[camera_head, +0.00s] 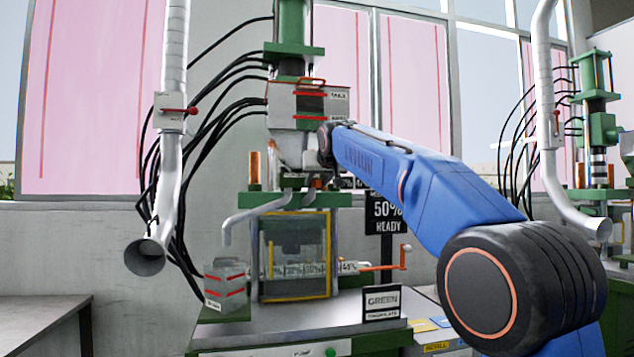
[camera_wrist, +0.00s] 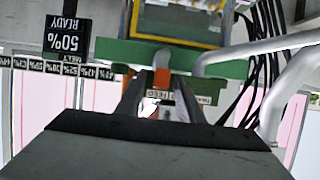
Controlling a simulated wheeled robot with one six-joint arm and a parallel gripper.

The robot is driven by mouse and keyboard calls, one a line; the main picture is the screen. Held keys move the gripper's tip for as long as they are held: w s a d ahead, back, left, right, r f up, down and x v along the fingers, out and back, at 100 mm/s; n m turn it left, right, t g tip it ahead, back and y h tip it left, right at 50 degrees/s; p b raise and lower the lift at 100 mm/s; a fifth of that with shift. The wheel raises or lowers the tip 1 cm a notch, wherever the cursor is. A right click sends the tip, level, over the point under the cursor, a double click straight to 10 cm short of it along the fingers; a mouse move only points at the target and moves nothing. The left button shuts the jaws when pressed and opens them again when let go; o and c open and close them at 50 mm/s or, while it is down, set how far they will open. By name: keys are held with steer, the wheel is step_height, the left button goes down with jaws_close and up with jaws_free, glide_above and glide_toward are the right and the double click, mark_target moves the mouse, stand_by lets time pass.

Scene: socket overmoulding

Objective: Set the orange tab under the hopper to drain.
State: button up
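The hopper (camera_head: 296,106) is a grey box with red bands on the green press in the head view. My gripper (camera_head: 309,186) is just below it, above the green plate. The wrist view is upside down; there the orange tab (camera_wrist: 162,78) sits at the green plate, between the two fingertips of my gripper (camera_wrist: 161,84). The fingers stand apart, with a gap seeming to show beside the tab; contact is not clear. A label reading FEED (camera_wrist: 158,94) is close to the tab. Another label (camera_wrist: 206,99) is partly hidden by a finger. The tab is hidden in the head view.
A bent grey pipe (camera_head: 256,212) and the yellow-framed guard (camera_head: 295,255) are below the plate. Black hoses (camera_head: 222,104) hang at left. A sign reading 50% READY (camera_head: 387,214) stands right of the press. A red-banded container (camera_head: 226,285) stands at lower left.

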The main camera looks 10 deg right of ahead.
jaws_close()
steer(key=a, duration=0.7)
steer(key=shift+a, duration=0.6)
jaws_free()
steer(key=shift+a, duration=0.2)
steer(key=shift+s, duration=0.1)
